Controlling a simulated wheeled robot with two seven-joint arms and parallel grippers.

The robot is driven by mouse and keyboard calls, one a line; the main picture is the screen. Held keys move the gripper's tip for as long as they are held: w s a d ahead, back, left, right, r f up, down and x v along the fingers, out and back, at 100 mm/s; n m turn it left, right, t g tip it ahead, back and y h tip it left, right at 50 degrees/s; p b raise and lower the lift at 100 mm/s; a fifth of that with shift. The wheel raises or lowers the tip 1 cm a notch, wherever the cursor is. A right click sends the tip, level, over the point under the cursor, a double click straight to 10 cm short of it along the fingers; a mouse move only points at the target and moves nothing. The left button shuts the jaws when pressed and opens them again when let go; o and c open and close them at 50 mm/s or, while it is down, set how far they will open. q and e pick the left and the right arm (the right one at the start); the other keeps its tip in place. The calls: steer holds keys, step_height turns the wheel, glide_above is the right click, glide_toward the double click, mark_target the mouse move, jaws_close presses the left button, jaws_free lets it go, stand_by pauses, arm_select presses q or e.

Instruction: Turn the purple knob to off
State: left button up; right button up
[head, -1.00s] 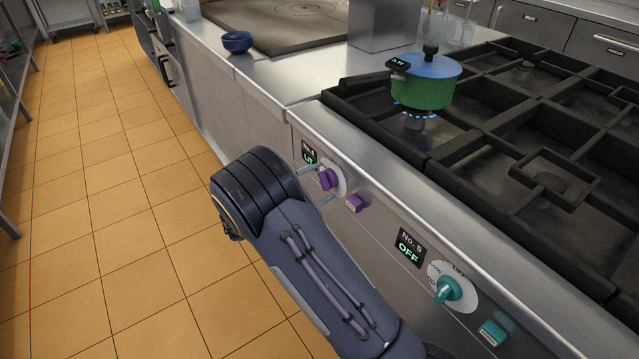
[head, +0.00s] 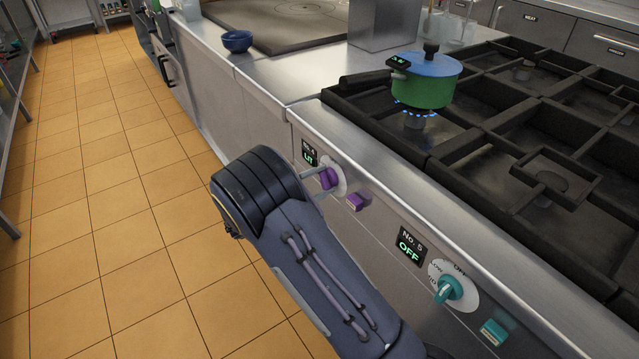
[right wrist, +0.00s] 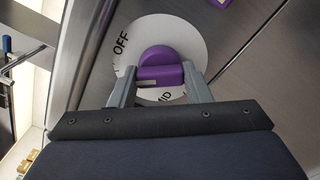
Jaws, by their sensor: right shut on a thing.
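The purple knob (head: 328,178) sits on a white round dial on the stove's front panel. In the right wrist view the knob (right wrist: 160,66) has a finger on each side, and the dial (right wrist: 200,42) shows "OFF" at upper left and "MID" below. The knob's bar lies nearly level there, not lined up with "OFF". My right gripper (right wrist: 160,80) is shut on the knob; in the head view its fingers (head: 318,180) reach the knob from the left. My left gripper is not in view.
A green pot with a blue lid (head: 422,82) stands over a lit blue flame. A small display (head: 309,153) with green letters is beside the knob. A purple button (head: 358,200) and a teal knob (head: 449,289) are to the right. Open tiled floor is at left.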

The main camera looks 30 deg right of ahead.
steer(key=m+b, duration=0.4)
steer(key=m, duration=0.1)
steer(key=shift+f+b, duration=0.25)
steer(key=shift+b, duration=0.1)
steer(key=shift+r+m+b, duration=0.15)
steer(key=shift+m+b, duration=0.85)
steer(key=shift+m, duration=0.2)
steer(key=o, duration=1)
steer(key=shift+r, duration=0.1)
steer(key=a, duration=0.5)
steer(key=a+p, duration=0.1)
steer(key=a, duration=0.2)
steer(key=shift+s, duration=0.35)
